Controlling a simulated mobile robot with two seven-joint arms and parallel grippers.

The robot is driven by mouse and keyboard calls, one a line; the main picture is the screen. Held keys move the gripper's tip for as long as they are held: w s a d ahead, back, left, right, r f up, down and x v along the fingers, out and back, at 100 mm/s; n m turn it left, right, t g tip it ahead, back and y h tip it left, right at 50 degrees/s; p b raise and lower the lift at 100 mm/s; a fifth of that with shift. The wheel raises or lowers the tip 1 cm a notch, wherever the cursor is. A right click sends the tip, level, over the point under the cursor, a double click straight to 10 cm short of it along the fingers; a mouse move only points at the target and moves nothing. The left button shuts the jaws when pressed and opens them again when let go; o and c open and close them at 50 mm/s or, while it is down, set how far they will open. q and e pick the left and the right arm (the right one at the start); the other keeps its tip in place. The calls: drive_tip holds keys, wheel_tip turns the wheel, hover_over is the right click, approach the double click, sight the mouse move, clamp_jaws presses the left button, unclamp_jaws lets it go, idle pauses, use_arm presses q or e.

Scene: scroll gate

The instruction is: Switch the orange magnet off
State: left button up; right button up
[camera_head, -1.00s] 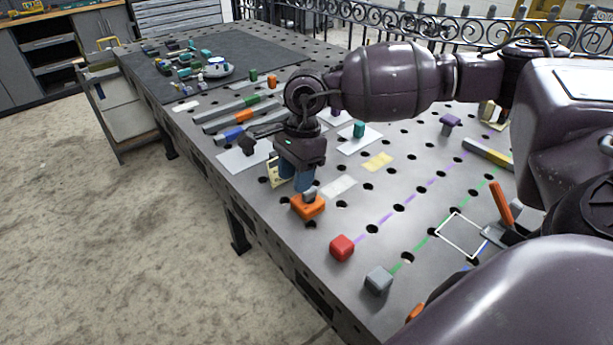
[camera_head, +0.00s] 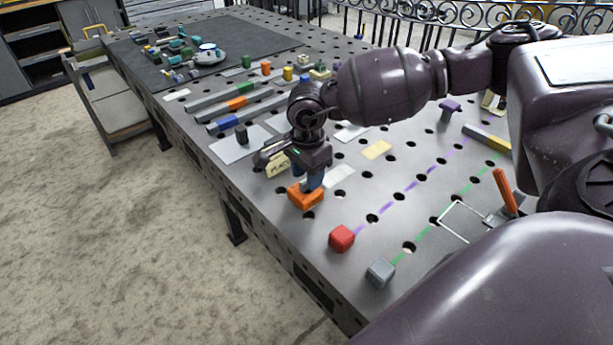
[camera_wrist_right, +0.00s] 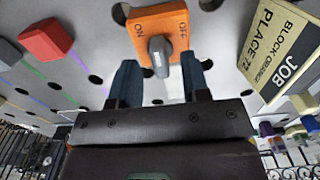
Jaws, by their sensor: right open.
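The orange magnet (camera_head: 306,197) sits near the table's front edge, below my right gripper (camera_head: 308,182). In the right wrist view the orange magnet (camera_wrist_right: 158,22) shows ON and OFF lettering and a grey knob (camera_wrist_right: 159,54). The knob's narrow end points roughly between the two words; I cannot tell its setting for sure. My right gripper (camera_wrist_right: 157,82) is open, its two dark blue fingers on either side of the knob and apart from it. My left gripper is not in view.
A red block (camera_head: 341,238) and a grey block (camera_head: 380,271) stand nearby on the perforated table (camera_head: 290,250). A job card (camera_wrist_right: 282,48) stands close beside the magnet. An orange-handled clamp (camera_head: 505,190) stands at the right.

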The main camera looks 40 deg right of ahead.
drive_tip(key=shift+f, duration=0.45)
clamp_jaws()
